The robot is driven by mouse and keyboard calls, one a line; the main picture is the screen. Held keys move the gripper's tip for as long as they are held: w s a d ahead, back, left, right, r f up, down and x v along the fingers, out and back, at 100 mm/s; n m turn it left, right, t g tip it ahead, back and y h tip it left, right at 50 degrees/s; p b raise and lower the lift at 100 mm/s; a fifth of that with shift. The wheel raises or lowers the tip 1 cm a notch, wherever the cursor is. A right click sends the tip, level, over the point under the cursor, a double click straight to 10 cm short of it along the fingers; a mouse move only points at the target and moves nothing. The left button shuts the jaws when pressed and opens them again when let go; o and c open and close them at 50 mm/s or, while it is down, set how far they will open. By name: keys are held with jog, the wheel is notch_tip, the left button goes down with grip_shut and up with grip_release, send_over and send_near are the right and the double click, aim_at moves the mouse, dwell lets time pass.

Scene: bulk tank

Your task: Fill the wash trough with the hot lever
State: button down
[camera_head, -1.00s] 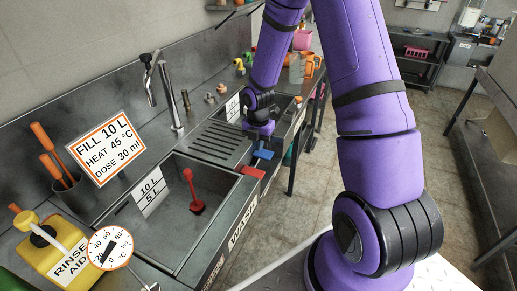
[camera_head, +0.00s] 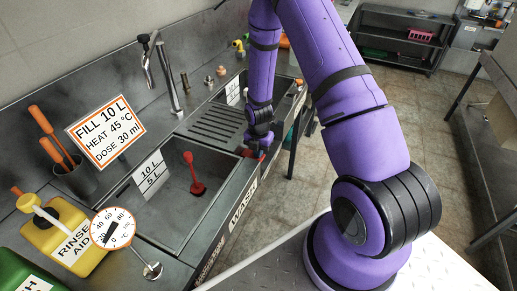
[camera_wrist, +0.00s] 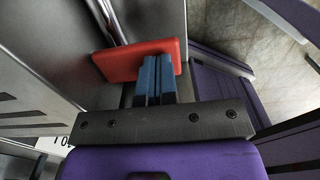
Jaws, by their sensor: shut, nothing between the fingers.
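The wash trough (camera_head: 218,207) is a dark metal basin in the counter, with no water visible in it. A red upright plug (camera_head: 193,175) stands inside, and a 10 L / 5 L plate (camera_head: 150,172) is at its left wall. The red lever (camera_wrist: 130,60) is at the counter's front edge, at the trough's far end; in the head view it is mostly hidden by my arm. My gripper (camera_wrist: 156,72) has blue fingers, shut and empty. In the wrist view their tips overlap the lever's edge; I cannot tell whether they touch it.
A sign (camera_head: 105,130) reads fill 10 L, heat 45 °C, dose 30 ml. A yellow rinse aid jug (camera_head: 62,235), a dial thermometer (camera_head: 112,228) and a pot with orange-handled tools (camera_head: 75,178) stand at the near left. A ribbed drainboard (camera_head: 212,125) lies beyond the trough.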

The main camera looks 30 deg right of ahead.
dwell(0.3)
jog(key=shift+s+d+f+t, duration=0.2)
jog(key=shift+f+t, duration=0.1)
jog(key=shift+s+f+t+y, duration=0.2)
jog(key=shift+f+t+y, duration=0.5)
jog(key=shift+t+y, duration=0.25)
jog(key=shift+f+t, duration=0.35)
jog(key=shift+f, duration=0.15)
dwell(6.0)
